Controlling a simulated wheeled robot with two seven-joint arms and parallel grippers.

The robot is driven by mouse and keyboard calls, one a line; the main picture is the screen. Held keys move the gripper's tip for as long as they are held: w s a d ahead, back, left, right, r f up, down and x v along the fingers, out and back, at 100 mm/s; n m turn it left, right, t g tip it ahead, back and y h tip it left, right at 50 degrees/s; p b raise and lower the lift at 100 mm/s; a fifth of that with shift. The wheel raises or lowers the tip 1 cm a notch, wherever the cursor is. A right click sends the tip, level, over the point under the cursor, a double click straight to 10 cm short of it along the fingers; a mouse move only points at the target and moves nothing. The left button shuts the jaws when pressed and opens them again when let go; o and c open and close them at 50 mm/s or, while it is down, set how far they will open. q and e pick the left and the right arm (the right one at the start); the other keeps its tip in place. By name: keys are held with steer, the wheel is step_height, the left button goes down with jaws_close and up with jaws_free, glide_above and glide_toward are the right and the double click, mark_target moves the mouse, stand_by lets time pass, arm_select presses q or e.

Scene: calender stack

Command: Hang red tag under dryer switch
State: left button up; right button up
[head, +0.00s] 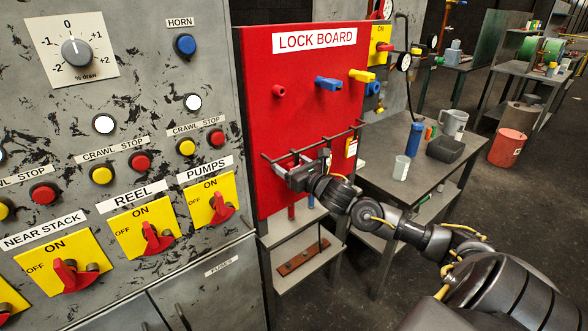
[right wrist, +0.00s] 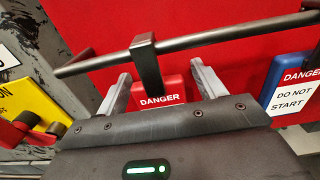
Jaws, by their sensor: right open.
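My right gripper (head: 283,168) is at the rail on the red lock board (head: 262,124). In the right wrist view its two fingers (right wrist: 162,82) are open, one on each side of the red tag (right wrist: 160,92) marked DANGER. The tag hangs from a dark hook on the rail (right wrist: 195,38); its lower part is hidden behind the gripper body. I cannot tell whether a finger touches it. Labelled yellow switches read NEAR STACK (head: 65,262), REEL (head: 146,226) and PUMPS (head: 212,199). No DRYER label is readable. My left gripper is not in view.
A blue DANGER tag (right wrist: 285,85) hangs to the right of the red one. Coloured locks, including a blue one (head: 328,84), are above. A grey table (head: 425,178) with cups stands right of the board.

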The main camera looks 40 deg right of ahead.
steer(key=c, duration=1.1)
steer(key=shift+o, duration=0.2)
steer(key=shift+r, duration=0.1)
steer(key=shift+r+b, duration=0.4)
steer(key=shift+r, duration=0.1)
steer(key=s+b, duration=0.3)
steer(key=s, duration=1.5)
steer(key=shift+a+r, duration=0.15)
steer(key=shift+a, duration=0.05)
